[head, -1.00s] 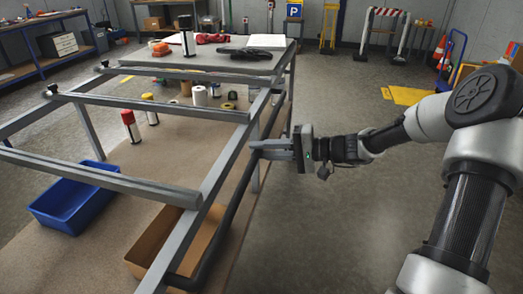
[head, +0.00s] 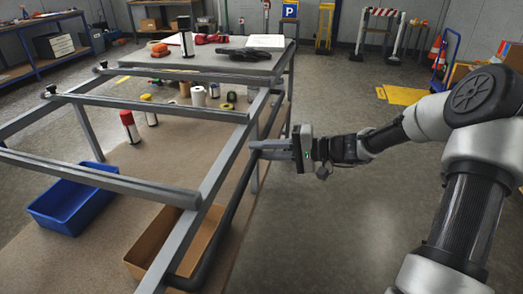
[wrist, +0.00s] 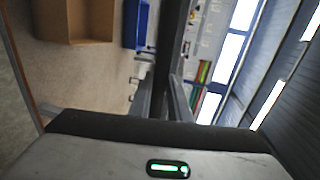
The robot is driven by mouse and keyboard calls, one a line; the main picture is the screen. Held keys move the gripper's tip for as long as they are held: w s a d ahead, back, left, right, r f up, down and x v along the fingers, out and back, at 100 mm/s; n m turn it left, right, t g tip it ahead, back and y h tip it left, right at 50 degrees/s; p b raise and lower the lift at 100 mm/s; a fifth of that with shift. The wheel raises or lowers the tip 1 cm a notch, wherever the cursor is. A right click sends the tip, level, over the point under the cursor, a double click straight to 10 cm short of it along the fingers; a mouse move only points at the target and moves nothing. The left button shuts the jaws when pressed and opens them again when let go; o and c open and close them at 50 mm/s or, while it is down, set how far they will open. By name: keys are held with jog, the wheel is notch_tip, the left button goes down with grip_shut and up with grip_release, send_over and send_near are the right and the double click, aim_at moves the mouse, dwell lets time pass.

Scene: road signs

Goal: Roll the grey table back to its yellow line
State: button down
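The grey table (head: 199,185) is a metal frame with crossbars at the near end and a flat grey top (head: 215,62) at the far end. It fills the left and middle of the head view. A dark push bar (head: 236,200) runs along its right side. My gripper (head: 262,149) is at this bar, with its fingers closed around it. In the wrist view the dark bar (wrist: 166,55) runs between the two fingers. A short yellow strip (head: 123,79) shows on the floor behind the frame; I cannot tell whether it is the table's line.
A brown lower shelf (head: 105,262) carries a blue bin (head: 72,203), a cardboard box (head: 180,240) and several cans and rolls. A yellow floor patch (head: 404,95) lies right of the table. A barrier (head: 383,32) stands behind. Floor right of the table is open.

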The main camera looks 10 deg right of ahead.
jog(key=c, duration=1.7)
grip_release()
jog(key=shift+w+d+f, duration=0.2)
jog(key=shift+w, duration=0.15)
jog(key=shift+o, duration=0.2)
jog(key=shift+s+a, duration=0.1)
jog(key=shift+r, duration=0.1)
jog(key=p+v, duration=0.3)
jog(key=v, duration=1.4)
jog(key=shift+d, duration=0.2)
jog(key=shift+s, duration=0.15)
